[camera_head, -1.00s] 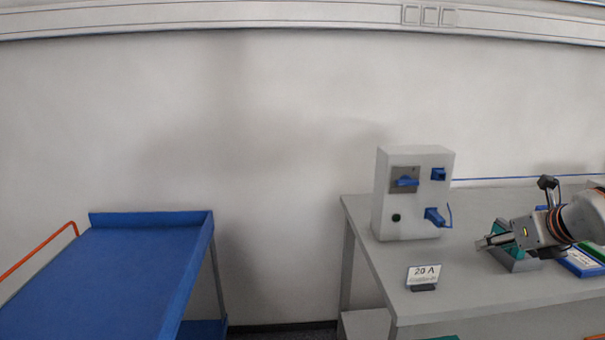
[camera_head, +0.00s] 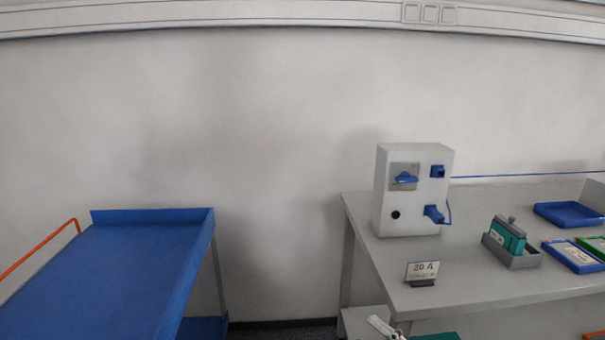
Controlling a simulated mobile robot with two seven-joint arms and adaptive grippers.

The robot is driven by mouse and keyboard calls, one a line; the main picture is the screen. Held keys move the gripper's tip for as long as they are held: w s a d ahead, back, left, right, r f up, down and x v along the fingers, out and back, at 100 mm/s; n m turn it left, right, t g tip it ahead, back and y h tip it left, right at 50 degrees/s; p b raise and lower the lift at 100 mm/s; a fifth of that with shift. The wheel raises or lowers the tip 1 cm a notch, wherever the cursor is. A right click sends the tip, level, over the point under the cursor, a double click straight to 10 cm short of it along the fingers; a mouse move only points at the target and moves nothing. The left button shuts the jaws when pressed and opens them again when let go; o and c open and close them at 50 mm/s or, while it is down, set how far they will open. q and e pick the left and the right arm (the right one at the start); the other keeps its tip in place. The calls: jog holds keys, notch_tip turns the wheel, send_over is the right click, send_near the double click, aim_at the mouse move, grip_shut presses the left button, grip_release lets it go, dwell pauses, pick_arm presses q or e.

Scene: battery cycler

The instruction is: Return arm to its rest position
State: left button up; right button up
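At the bottom edge a small pale piece (camera_head: 382,327) shows in front of the bench; it looks like the tip of my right gripper, cut off by the frame, and I cannot tell whether it is open or shut. It is apart from the things on the bench. My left gripper is not in view. A teal battery block (camera_head: 508,235) with a grey top stands upright in a grey holder (camera_head: 513,260) on the bench. Nothing grips it.
The grey bench (camera_head: 375,262) carries a white cycler box (camera_head: 414,190) with blue knob and plugs, a "20 A" sign (camera_head: 422,271), and blue trays (camera_head: 569,214) at right. A blue cart (camera_head: 110,270) with an orange handle stands at left. A floor gap separates them.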

jog(key=s+d+f+m+g+h, duration=0.1)
jog(key=s+d+f+m+h, duration=0.1)
jog(key=s+f+m, duration=0.3)
jog(key=s+d+f+m+g+h, duration=0.1)
jog(key=s+f+m+h, duration=0.3)
jog(key=f, duration=0.9)
jog(key=s+d+f+m+g+h, duration=0.2)
jog(key=s+d+f+m+h, duration=0.1)
jog(key=s+f+m, duration=0.4)
notch_tip(320, 180, down, 3)
jog(key=shift+s+r+m+h, duration=0.25)
jog(key=shift+s+h, duration=0.35)
jog(key=shift+s, duration=0.35)
